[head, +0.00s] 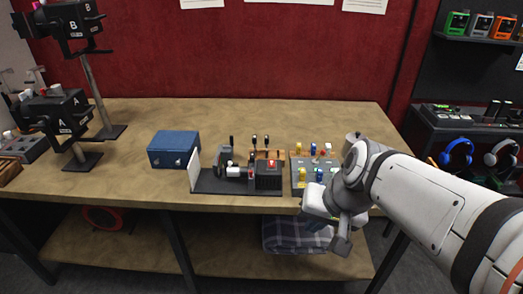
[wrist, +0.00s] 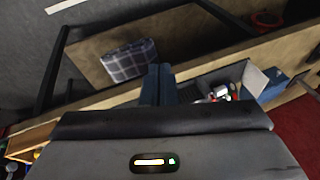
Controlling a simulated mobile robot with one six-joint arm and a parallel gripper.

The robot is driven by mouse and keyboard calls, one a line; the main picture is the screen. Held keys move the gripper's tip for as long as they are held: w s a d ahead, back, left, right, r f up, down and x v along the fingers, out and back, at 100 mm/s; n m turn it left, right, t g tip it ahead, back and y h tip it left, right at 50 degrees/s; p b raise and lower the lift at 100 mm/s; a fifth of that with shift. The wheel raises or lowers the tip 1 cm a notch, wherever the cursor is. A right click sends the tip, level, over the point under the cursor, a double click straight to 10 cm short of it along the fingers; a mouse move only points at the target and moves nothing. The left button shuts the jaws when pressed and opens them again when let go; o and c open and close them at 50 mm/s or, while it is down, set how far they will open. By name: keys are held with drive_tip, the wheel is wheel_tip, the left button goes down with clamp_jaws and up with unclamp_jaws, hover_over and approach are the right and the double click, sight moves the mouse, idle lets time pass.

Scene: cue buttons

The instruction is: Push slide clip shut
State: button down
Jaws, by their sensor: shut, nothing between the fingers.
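A dark-based device (head: 212,187) with a white upright panel (head: 195,170) at its left end stands near the table's front edge in the head view. It carries a small white part, black levers and a red-topped block (head: 271,166). I cannot tell which part is the slide clip. The device also shows in the wrist view (wrist: 222,75), partly hidden by my gripper. My gripper (wrist: 157,72) is shut and empty, apart from the device. In the head view my wrist is right of the device, by the table's front edge; the fingertips are unclear there.
A grey panel with coloured buttons (head: 299,182) sits right of the device, close to my wrist. A blue box (head: 172,150) stands to the left. The table's back middle is clear. A plaid cloth (head: 283,237) lies on the lower shelf.

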drive_tip(key=w+a+f+m+t+y+b, duration=0.1)
drive_tip(key=w+a+f+m+y+b, duration=0.2)
drive_tip(key=w, duration=0.3)
drive_tip(key=m+t+y+b, duration=0.2)
drive_tip(key=m+t+b, duration=0.2)
approach(252, 175)
drive_tip(key=x, duration=0.5)
drive_tip(key=shift+s+d+f, duration=0.1)
drive_tip(key=shift+f, duration=0.2)
drive_tip(key=shift+w+a, duration=0.45)
drive_tip(key=shift+w, duration=0.1)
drive_tip(key=shift+w+d+b, duration=0.1)
drive_tip(key=shift+w+b, duration=0.7)
drive_tip(key=shift+w, duration=0.2)
